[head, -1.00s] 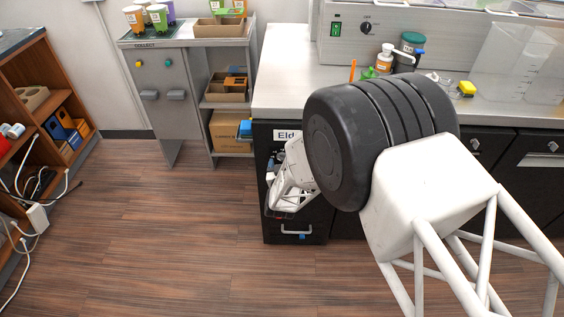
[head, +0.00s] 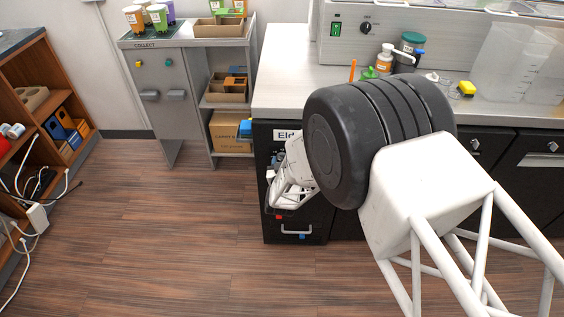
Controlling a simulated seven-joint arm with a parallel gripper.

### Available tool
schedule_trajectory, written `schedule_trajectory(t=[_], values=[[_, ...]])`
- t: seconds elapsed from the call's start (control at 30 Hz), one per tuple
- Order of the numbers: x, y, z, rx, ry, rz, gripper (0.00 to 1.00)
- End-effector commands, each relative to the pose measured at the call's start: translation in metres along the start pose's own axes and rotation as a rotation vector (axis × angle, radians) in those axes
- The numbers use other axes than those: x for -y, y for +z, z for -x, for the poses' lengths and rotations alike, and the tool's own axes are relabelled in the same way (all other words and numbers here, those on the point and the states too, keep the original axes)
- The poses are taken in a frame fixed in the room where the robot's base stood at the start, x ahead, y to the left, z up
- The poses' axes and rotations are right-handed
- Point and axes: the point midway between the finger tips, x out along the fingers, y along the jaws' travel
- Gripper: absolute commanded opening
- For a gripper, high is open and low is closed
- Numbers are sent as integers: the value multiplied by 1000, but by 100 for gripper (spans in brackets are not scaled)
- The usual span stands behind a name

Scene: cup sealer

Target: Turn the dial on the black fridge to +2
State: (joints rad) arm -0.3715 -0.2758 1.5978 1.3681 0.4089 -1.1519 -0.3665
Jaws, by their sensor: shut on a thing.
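The black fridge (head: 316,226) is the dark front below the left end of the counter, with a white label reading "Eld..." near its top. My gripper (head: 275,183) is at the front of this fridge, left of my large dark wrist joint. Its white body shows, but its fingertips are mostly hidden. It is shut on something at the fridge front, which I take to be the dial. The dial, its marks and its setting are hidden behind my gripper and arm.
A metal handle (head: 296,232) is low on the fridge front, with small red and blue parts nearby. The counter (head: 285,85) above holds bottles and a grey machine (head: 350,48). A grey collect stand (head: 160,90) is to the left. The wooden floor in front is clear.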

Motion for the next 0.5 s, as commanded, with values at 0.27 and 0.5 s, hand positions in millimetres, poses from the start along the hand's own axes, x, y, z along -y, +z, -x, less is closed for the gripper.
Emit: schedule_trajectory(t=[0.27, 0.5], values=[[0, -1, 0, -1, 0, -74, 20], [0, -1, 0, -1, 0, -227, 20]])
